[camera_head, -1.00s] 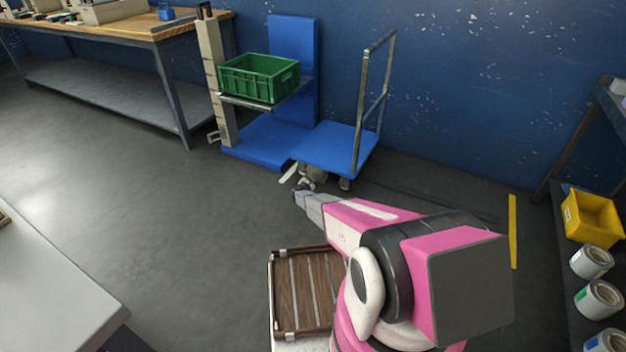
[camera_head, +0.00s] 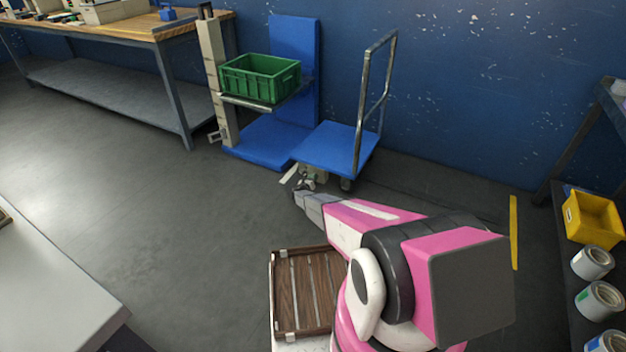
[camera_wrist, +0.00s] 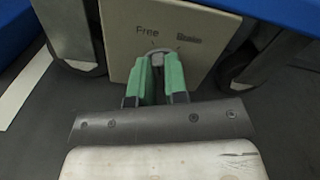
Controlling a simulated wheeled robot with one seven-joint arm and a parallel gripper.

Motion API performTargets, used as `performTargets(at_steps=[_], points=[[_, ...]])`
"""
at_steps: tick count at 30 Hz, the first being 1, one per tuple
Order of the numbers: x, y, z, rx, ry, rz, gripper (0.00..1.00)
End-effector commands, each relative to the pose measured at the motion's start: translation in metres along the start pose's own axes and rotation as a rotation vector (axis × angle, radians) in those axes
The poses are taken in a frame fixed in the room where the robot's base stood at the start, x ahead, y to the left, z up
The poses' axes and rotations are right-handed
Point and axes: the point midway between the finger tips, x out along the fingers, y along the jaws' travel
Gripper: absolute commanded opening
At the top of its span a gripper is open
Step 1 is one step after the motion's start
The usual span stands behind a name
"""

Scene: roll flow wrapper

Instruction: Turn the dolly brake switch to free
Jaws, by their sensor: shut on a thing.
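The blue dolly (camera_head: 338,148) with its metal handle (camera_head: 363,95) stands on the floor near the blue wall. In the wrist view, a beige plate (camera_wrist: 122,35) under the deck bears the labels "Free" on the left and "Brake" on the right. The round brake switch (camera_wrist: 157,56) sits below and between these labels. My gripper (camera_wrist: 160,68) has its green-padded fingers shut on the switch, one on each side. The fingers hide part of the switch, and I cannot tell exactly which mark it points to. In the head view my gripper (camera_head: 303,186) is at the dolly's near edge.
A green crate (camera_head: 250,92) rests on a lift with a blue base (camera_head: 262,148), behind and left of the dolly. Dark wheels (camera_wrist: 80,66) flank the plate. A shelf with a yellow bin (camera_head: 592,222) and cans stands right. Open floor (camera_head: 190,210) lies left.

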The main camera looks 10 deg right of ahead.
Motion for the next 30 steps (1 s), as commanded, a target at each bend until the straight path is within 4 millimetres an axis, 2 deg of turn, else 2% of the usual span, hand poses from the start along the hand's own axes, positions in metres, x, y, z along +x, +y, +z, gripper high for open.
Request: performTargets(at_steps=[10,26,27,29,30], points=[[-0.0004,0.0014,-0.0003,-0.136,0.0,0.001,0.0],[-0.0004,0.0016,-0.0003,-0.159,0.0,0.001,0.0],[-0.0004,0.0016,-0.0003,-0.159,0.0,0.001,0.23],[-0.0003,0.0016,-0.0003,-0.158,0.0,0.001,0.39],[-0.0003,0.0016,-0.0002,-0.158,0.0,0.001,0.39]])
